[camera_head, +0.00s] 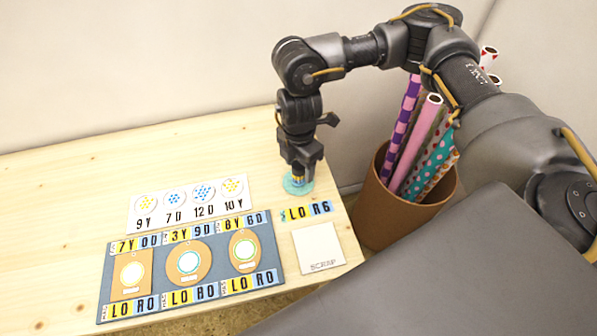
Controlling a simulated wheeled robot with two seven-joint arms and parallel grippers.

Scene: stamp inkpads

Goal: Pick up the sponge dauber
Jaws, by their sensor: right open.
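My right gripper (299,175) points straight down at the table's right side, over a round teal dish or pad (290,188). It is open. A small yellow and dark upright piece shows between and just below its fingers; it may be the sponge dauber, but the gripper hides most of it. I cannot tell whether the fingers touch it. My left gripper is not in view.
A blue-grey board (215,285) with three tags lies at the front. A white dot card (187,203) lies behind it. A white scrap square (318,246) and a label strip (306,212) lie near the right edge. A brown bin (395,215) of paper rolls stands beyond. The table's left is clear.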

